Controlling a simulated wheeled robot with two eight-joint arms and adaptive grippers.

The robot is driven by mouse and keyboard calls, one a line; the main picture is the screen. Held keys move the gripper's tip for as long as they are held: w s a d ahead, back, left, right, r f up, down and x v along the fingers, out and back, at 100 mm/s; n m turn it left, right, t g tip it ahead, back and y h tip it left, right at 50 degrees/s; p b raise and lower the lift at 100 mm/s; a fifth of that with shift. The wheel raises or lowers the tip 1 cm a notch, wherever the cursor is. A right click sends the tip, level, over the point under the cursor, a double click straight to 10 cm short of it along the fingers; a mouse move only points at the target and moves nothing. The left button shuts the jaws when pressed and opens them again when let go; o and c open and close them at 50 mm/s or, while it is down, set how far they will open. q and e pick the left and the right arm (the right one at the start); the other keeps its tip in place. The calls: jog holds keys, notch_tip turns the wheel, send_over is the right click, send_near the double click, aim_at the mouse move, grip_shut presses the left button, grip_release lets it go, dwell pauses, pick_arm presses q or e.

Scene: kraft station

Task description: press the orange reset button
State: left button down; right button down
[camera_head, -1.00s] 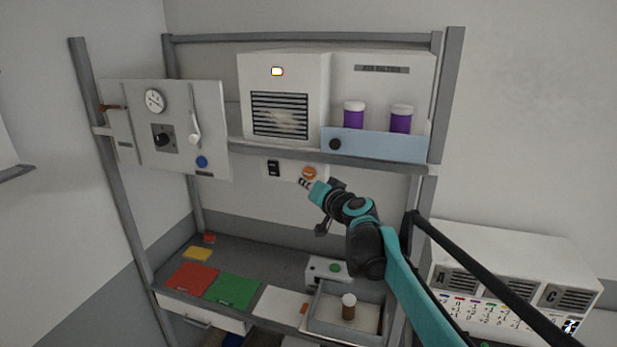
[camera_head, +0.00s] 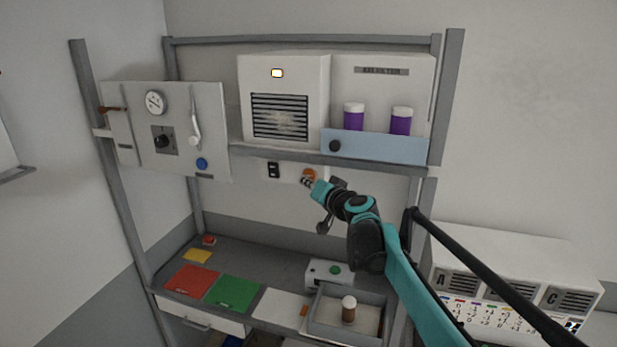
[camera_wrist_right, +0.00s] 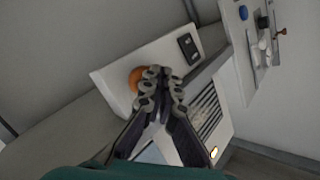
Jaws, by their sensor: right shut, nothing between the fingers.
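The orange reset button (camera_head: 309,175) is on a small white panel under the upper shelf, to the right of a black switch (camera_head: 273,170). My right gripper (camera_head: 305,182) is shut and empty, with its fingertips right at the button and covering part of it in the head view. In the right wrist view the button (camera_wrist_right: 136,78) shows beside the shut fingertips (camera_wrist_right: 160,72), partly hidden behind them. I cannot tell whether the fingertips touch it. My left gripper is not in view.
The shelf edge (camera_head: 240,147) runs just above the button. Left of it hangs a white panel (camera_head: 215,120) with a gauge, a lever and a blue button. Below, a worktop (camera_head: 250,254) holds coloured mats and a grey tray (camera_head: 322,312) with a bottle.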

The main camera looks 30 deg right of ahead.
jog(key=shift+w+d, duration=0.1)
dwell(0.7)
jog(key=shift+w+d, duration=0.2)
jog(key=shift+d, duration=0.05)
jog(key=shift+w+d, duration=0.25)
jog(key=shift+d, duration=0.1)
dwell(0.8)
dwell(0.3)
jog(key=shift+s+a, duration=0.55)
jog(key=shift+a, duration=0.15)
jog(key=s+a, duration=0.3)
jog(key=shift+s+a, duration=0.1)
jog(key=shift+a, duration=0.25)
